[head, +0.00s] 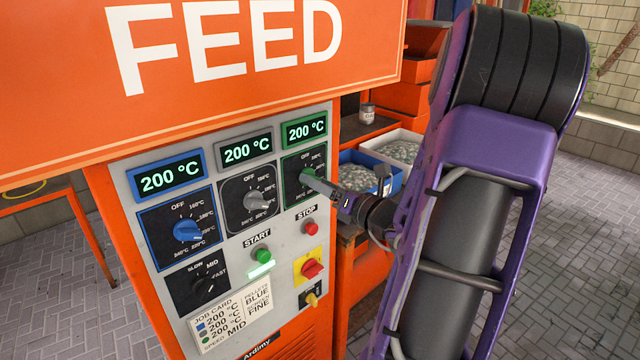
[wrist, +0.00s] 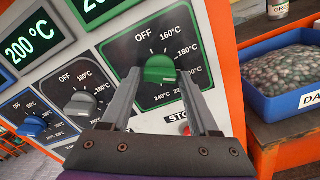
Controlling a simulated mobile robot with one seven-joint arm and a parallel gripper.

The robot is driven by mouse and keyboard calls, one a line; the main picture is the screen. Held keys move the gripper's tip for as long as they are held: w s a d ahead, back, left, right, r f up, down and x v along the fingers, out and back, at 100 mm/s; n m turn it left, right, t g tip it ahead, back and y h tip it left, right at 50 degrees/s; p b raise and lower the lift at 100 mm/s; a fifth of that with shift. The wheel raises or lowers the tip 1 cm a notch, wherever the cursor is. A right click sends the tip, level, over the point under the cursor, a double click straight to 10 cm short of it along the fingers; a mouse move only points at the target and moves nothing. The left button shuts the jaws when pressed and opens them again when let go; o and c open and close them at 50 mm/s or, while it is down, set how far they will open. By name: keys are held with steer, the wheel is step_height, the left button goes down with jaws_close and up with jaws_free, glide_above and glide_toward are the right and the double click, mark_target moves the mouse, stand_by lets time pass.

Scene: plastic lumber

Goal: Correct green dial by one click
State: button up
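The green dial (head: 308,176) sits on the upper right of the control panel, its scale running from OFF through 160°C to 240°C. It also shows in the wrist view (wrist: 160,69). The green display (head: 304,130) above it reads 200 °C. My gripper (head: 328,186) is at the dial. In the wrist view its two fingers (wrist: 159,80) stand apart, one on each side of the green knob. Slim gaps seem to show between knob and fingertips, but contact is hard to judge. The dial's exact pointing is partly hidden by the fingers.
The grey dial (head: 256,201) and blue dial (head: 188,231) sit to the left; their displays read 200 °C. Below are a red stop button (head: 310,227), a green start button (head: 263,255) and a job card (head: 233,317). A blue pellet bin (wrist: 290,80) stands right of the panel.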

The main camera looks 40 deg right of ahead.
jaws_close()
steer(key=shift+f+n+b, duration=0.1)
steer(key=shift+n+b, duration=0.2)
steer(key=shift+n, duration=0.1)
steer(key=n+b, duration=0.6)
steer(key=n, duration=0.1)
steer(key=shift+b, duration=0.35)
stand_by(0.3)
steer(key=shift+o, duration=2.1)
jaws_free()
